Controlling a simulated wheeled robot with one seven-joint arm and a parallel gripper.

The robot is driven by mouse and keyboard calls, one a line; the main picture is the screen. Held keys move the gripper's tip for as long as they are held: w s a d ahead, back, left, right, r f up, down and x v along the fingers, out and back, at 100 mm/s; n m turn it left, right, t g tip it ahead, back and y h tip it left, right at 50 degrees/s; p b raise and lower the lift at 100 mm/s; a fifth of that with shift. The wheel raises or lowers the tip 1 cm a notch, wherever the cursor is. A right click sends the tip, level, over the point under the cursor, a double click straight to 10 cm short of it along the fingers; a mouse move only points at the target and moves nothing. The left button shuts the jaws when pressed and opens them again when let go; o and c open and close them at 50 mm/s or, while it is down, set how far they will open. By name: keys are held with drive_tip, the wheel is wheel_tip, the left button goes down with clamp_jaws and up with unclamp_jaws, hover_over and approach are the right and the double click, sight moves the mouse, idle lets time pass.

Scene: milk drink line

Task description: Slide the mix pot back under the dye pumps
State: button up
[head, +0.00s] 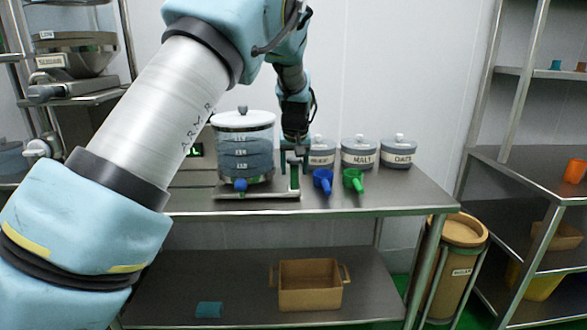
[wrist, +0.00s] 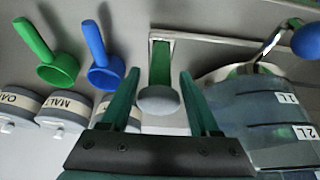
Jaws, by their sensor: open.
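A clear, banded vessel with a white lid (head: 243,150), which I take to be the mix pot, stands upright on a flat metal base (head: 230,194) on the table. It has a blue-knobbed tap in front; its marked side shows in the wrist view (wrist: 270,120). A green post (wrist: 160,62) with a grey rounded top rises from the base's right end, also in the head view (head: 294,178). My gripper (head: 292,158) is open above this post. In the wrist view my fingers (wrist: 159,75) stand on either side of it, with gaps. I cannot make out the dye pumps.
Lidded jars, including MALT (head: 358,155) and OATS (head: 398,155), stand right of my gripper. A blue scoop (head: 323,179) and a green scoop (head: 354,179) lie before them. Bare tabletop (head: 415,192) lies at the right. A tan bin (head: 310,288) sits on the lower shelf.

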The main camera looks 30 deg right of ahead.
drive_tip(key=shift+x, duration=0.75)
drive_tip(key=shift+c, duration=0.4)
clamp_jaws()
